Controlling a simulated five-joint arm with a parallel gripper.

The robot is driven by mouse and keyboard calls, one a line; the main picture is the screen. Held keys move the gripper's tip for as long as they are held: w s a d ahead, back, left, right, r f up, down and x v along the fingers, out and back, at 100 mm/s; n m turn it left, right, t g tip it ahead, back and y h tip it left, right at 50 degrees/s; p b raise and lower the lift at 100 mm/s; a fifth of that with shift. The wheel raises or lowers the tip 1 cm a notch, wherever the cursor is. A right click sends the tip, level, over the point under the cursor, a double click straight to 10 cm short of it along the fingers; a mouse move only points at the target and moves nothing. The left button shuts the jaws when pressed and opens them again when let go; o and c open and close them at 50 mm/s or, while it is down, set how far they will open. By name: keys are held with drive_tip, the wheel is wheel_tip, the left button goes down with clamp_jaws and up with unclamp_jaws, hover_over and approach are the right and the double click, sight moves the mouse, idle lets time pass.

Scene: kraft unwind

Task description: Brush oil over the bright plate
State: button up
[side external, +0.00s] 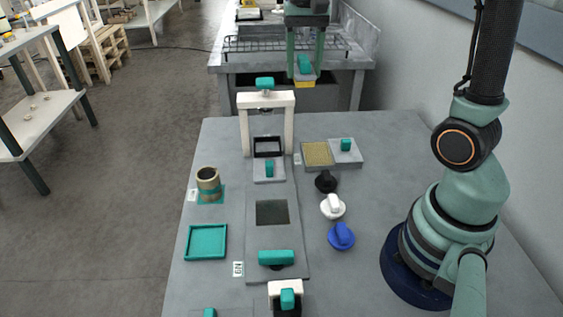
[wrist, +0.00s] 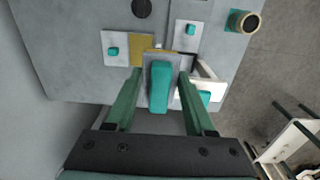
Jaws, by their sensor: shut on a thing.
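My gripper (side external: 305,66) is at the far end of the bench, high up. It is shut on the teal handle of a block with a grey body and yellow edge (side external: 304,83); in the wrist view the held block (wrist: 160,85) sits between the fingers. A dark square plate (side external: 272,212) lies in the grey fixture in the middle of the bench. A tan square pad (side external: 317,153) lies beside a grey lidded block with a teal knob (side external: 346,150). I cannot tell for certain which plate is the bright one. The held block hides part of the tan pad in the wrist view.
A white arch (side external: 266,97) stands behind the fixture. Black (side external: 326,181), white (side external: 332,206) and blue (side external: 341,236) knobs stand to the right. A teal tray (side external: 206,242) and a brown cup (side external: 208,182) are at the left. A wire rack (side external: 260,45) is at the back.

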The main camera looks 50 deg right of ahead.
sight(272, 228)
drive_tip(key=s+a, duration=0.2)
drive_tip(key=a, duration=1.2)
drive_tip(key=shift+f, duration=11.55)
drive_tip(key=shift+f, duration=0.55)
drive_tip(key=shift+s+a, duration=1.3)
drive_tip(key=shift+a, duration=0.05)
drive_tip(key=shift+s+a, duration=1.3)
drive_tip(key=shift+s, duration=0.2)
